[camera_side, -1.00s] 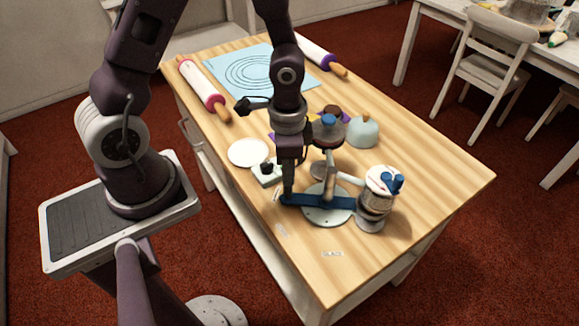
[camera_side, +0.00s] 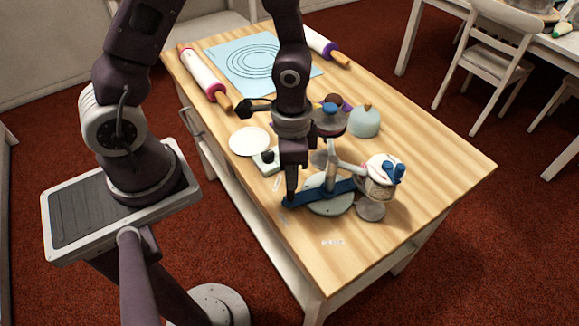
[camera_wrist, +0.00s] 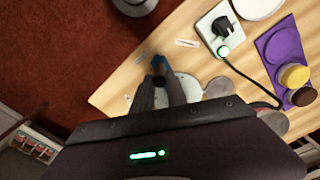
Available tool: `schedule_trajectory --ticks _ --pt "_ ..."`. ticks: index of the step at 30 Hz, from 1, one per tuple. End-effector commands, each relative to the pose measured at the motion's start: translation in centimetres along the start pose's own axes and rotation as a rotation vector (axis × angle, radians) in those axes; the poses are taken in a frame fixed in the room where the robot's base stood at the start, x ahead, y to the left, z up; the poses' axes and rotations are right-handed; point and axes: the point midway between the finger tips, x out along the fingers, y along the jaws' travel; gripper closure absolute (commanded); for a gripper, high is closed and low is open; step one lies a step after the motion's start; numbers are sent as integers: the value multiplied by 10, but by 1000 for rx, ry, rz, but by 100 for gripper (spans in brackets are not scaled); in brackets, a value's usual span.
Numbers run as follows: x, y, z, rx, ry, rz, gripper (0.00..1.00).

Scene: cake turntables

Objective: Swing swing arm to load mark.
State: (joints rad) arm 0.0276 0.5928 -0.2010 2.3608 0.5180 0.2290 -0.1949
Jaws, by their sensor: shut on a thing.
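The swing arm (camera_side: 338,188) is a blue bar over a pale round base (camera_side: 330,207), with a grey upright post in its middle. My gripper (camera_side: 290,199) is shut on the bar's left end. In the wrist view my gripper (camera_wrist: 160,84) partly hides the blue bar and the pale base (camera_wrist: 190,88). A round, light-topped load with blue knobs (camera_side: 382,172) is at the bar's right end. A grey disc (camera_side: 370,209) lies in front of it. Small white labels (camera_side: 332,243) lie on the table; their text is too small to read, so I cannot tell which is the load mark.
Behind my gripper are a white plate (camera_side: 249,141), a small pale box with a black knob (camera_side: 266,160) and a pale blue dome (camera_side: 364,122). A rolling pin (camera_side: 204,78) and blue mat (camera_side: 250,70) lie farther back. The table's front right is clear.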

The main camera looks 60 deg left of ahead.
Motion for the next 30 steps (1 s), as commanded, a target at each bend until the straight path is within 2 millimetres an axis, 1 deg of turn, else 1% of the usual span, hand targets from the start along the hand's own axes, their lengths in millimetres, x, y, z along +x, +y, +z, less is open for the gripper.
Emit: schedule_trajectory --ticks 1,6,24,25,27,30 --pt "0 4 -4 2 8 -1 100" --pt "0 15 -7 0 9 0 100" --pt "0 22 -10 -2 7 0 100" --pt "0 22 -10 -2 7 0 77" --pt "0 22 -10 -2 6 0 63" --pt "0 22 -9 -2 5 0 62"
